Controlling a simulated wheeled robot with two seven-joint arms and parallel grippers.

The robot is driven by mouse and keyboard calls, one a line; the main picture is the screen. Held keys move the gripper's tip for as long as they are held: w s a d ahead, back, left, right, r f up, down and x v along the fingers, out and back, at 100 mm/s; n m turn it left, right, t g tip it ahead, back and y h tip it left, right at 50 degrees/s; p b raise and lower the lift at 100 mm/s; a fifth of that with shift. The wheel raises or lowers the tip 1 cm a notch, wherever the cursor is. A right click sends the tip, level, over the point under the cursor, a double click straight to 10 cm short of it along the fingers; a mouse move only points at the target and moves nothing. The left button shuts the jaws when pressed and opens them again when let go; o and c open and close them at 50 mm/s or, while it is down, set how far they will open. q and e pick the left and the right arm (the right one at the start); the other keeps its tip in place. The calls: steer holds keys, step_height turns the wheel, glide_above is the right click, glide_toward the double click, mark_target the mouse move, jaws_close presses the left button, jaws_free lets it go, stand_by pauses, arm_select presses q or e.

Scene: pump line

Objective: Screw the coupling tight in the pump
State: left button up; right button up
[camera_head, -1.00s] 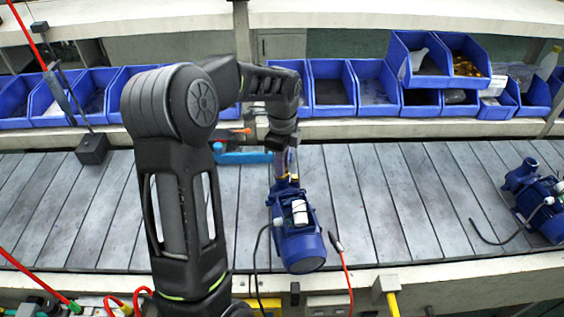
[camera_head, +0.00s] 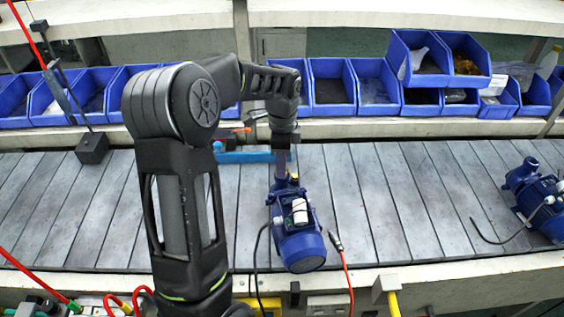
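A blue pump (camera_head: 298,232) stands on the slatted conveyor, its round motor end toward me and a white box on its top. My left arm reaches over from the left, and my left gripper (camera_head: 282,162) points down at the pump's far end. Its fingers are at the pump's port, where a small yellowish part (camera_head: 294,178) shows. The coupling cannot be made out clearly, and the fingertips are too small to tell whether they are shut on it. My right gripper is not in view.
A second blue pump (camera_head: 538,200) stands at the right of the conveyor (camera_head: 400,200). Blue bins (camera_head: 332,90) line the shelf behind. A light blue object (camera_head: 245,156) lies at the conveyor's back edge. A red cable (camera_head: 346,268) hangs beside the pump.

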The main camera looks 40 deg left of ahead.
arm_select(q)
steer(key=shift+n, duration=1.7)
steer(key=shift+n, duration=1.7)
steer(key=n, duration=0.3)
steer(key=shift+n, duration=0.3)
steer(key=shift+c, duration=0.6)
